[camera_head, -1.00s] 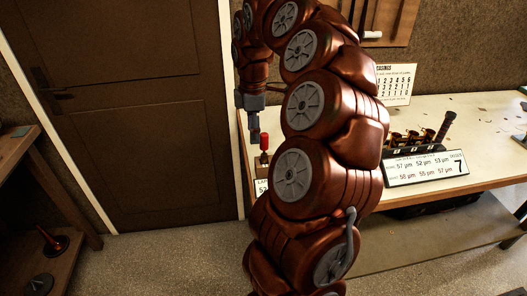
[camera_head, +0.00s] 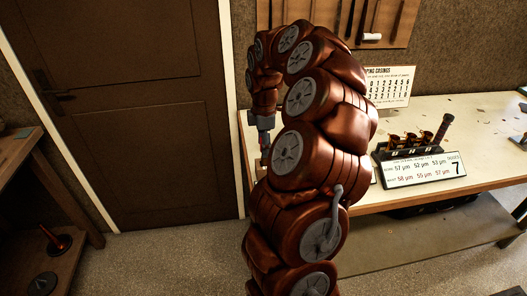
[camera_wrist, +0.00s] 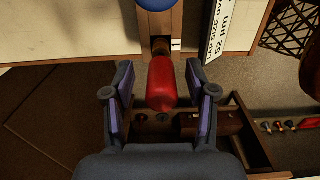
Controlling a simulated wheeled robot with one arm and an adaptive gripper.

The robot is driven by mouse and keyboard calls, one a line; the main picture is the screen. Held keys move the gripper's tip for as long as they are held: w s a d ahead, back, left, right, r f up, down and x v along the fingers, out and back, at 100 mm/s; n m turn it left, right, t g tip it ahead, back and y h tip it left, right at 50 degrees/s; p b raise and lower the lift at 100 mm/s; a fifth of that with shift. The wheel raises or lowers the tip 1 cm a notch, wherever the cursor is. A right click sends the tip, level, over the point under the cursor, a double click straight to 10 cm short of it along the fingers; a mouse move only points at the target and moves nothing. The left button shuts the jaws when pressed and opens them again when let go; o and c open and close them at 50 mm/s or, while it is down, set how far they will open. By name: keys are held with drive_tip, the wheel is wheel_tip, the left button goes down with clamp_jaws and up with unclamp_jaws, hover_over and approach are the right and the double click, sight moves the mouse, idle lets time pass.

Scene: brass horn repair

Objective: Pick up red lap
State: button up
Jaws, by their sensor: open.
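The red lap (camera_wrist: 161,84) shows in the wrist view as a red cylinder between the two fingers of my gripper (camera_wrist: 160,78). My gripper is open, with a finger on either side of the lap and a visible gap at each side. A dark, narrower part of the lap's stand shows beyond its far end. In the head view my gripper (camera_head: 265,143) is at the left end of the bench. My gripper and arm hide nearly all of the lap there.
The wrist view shows a size card (camera_wrist: 221,30) and a blue round thing (camera_wrist: 155,4) near the lap. On the bench (camera_head: 480,125), a rack with brass pieces (camera_head: 411,140) stands behind a number sign (camera_head: 424,170). A door (camera_head: 125,120) is at left.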

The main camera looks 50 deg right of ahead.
drive_tip(key=shift+f, duration=0.85)
drive_tip(key=shift+c, duration=0.5)
clamp_jaws()
